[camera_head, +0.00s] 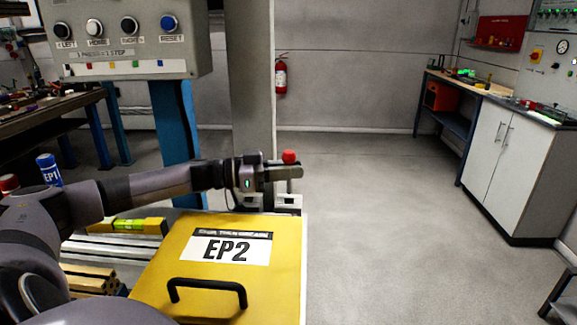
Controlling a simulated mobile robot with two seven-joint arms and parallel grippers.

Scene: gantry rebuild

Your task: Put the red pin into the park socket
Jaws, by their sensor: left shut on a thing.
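The red pin (289,156) shows its round red knob just above the fingers of my left gripper (292,171). The gripper is shut on the pin, which stands upright. A short length of grey shaft shows below the fingers, over a grey block with a dark top (288,202) at the far right corner of the yellow panel. I cannot tell whether the shaft's tip is inside that block or above it, nor whether the block is the park socket. A second grey fitting (250,200) is partly hidden behind the gripper. My right gripper is not in view.
The yellow EP2 panel (190,270) with a black handle (207,287) lies in front. A control box (125,45) with buttons hangs above left. A spirit level (140,226) and a blue EP1 can (48,170) are at left. Open floor is at right.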

